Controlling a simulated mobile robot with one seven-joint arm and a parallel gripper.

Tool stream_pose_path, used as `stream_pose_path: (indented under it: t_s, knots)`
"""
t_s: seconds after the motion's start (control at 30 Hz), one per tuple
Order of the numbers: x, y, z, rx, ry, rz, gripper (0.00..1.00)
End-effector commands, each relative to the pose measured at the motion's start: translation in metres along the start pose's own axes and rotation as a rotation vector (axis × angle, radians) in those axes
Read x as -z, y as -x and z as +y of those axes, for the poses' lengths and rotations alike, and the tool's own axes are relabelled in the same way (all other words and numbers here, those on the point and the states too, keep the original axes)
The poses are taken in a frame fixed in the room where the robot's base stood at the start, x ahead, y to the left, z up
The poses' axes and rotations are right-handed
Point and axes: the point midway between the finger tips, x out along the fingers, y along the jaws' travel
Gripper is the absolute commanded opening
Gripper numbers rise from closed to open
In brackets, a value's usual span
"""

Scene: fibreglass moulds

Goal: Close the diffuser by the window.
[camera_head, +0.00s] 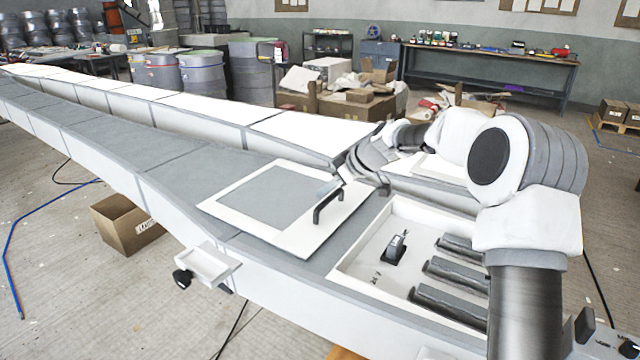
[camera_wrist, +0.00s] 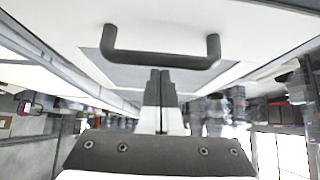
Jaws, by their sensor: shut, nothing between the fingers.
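A long grey and white mould (camera_head: 130,141) runs across the head view; I cannot tell for sure that it is the diffuser. A flat lid with a white border and grey middle (camera_head: 268,197) lies on it, left of an open white recess (camera_head: 376,259). The lid bears a black bar handle (camera_head: 318,212), which also spans the upper wrist view (camera_wrist: 160,60). My gripper (camera_head: 333,187) is shut and empty, its tips (camera_wrist: 160,72) close beside the handle bar. I cannot tell whether they touch it. No window is clear in the head view.
The recess holds a small black device (camera_head: 395,250) and several dark rolls (camera_head: 450,270). A second lid (camera_head: 437,168) lies behind my arm. A small white bracket (camera_head: 208,263) sticks out from the front side. A cardboard box (camera_head: 122,222) stands on the floor.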

Motion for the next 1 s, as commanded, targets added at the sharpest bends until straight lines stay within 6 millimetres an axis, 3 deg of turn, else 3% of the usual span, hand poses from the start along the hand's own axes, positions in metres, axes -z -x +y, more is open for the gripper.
stream_pose_path:
  t_s: [0.63, 0.87, 1.0]
  knots:
    - [-0.014, 0.009, 0.000, -0.001, 0.000, 0.001, 0.00]
    - [-0.050, 0.035, 0.001, -0.004, -0.003, -0.001, 0.00]
    - [-0.084, 0.064, 0.002, -0.006, -0.005, -0.003, 0.00]
